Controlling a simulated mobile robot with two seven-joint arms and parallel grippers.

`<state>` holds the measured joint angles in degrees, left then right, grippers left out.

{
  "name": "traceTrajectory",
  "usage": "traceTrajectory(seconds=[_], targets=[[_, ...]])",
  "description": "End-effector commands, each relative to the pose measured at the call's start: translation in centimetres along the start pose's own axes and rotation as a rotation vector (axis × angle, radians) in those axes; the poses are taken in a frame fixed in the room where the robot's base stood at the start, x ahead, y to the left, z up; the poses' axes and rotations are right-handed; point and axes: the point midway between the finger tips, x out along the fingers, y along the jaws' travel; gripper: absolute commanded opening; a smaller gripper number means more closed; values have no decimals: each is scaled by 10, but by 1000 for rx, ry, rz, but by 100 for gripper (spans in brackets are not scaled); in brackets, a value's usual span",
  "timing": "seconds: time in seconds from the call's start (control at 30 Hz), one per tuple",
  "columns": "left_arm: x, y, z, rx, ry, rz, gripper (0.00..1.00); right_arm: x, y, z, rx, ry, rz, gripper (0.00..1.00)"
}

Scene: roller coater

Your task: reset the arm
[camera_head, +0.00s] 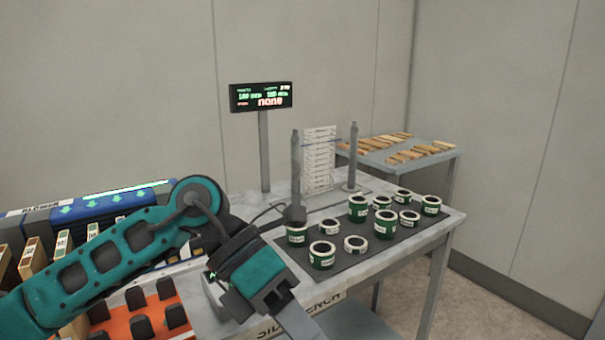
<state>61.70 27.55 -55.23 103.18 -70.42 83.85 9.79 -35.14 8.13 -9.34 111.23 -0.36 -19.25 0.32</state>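My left arm (110,255) is teal with dark joints. It comes in from the left, bends at a raised elbow and points down toward the lower middle. My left gripper (292,317) is at the bottom edge, in front of the side bench (376,264). A grey part of it runs out of the picture, so I cannot tell whether it is open or shut, and I see nothing held. My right arm and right gripper are not in view.
Several green-and-white tins (322,255) stand on a dark mat (392,242) on the bench. Two upright grey posts (296,170) and a display (261,96) stand behind. A back table (372,158) holds wooden strips. An orange tray (133,312) with dark blocks lies under my arm.

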Motion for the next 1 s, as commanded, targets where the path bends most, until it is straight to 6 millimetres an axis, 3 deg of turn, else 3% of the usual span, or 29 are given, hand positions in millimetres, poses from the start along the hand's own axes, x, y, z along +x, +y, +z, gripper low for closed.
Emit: traceTrajectory(seconds=[0.1,0.2,0.3,0.43,0.57,0.67,0.77,0.9,1.0], targets=[[21,-27,16,-72,-187,-293,0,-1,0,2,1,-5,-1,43],[20,-42,31,-168,-365,-518,0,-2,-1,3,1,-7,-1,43],[8,-43,44,-298,-551,-723,0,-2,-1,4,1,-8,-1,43],[-13,-20,52,-515,-799,-953,0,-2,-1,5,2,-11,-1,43],[-31,28,42,-785,-1048,-1136,0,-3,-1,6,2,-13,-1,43],[-35,76,19,-1026,-1235,-1241,0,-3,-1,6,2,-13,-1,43],[-27,127,-20,-1294,-1413,-1310,0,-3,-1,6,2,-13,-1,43],[5,190,-97,-1708,-1633,-1343,0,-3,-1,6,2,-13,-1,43],[37,218,-158,-1990,-1749,-1320,0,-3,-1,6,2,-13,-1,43]])
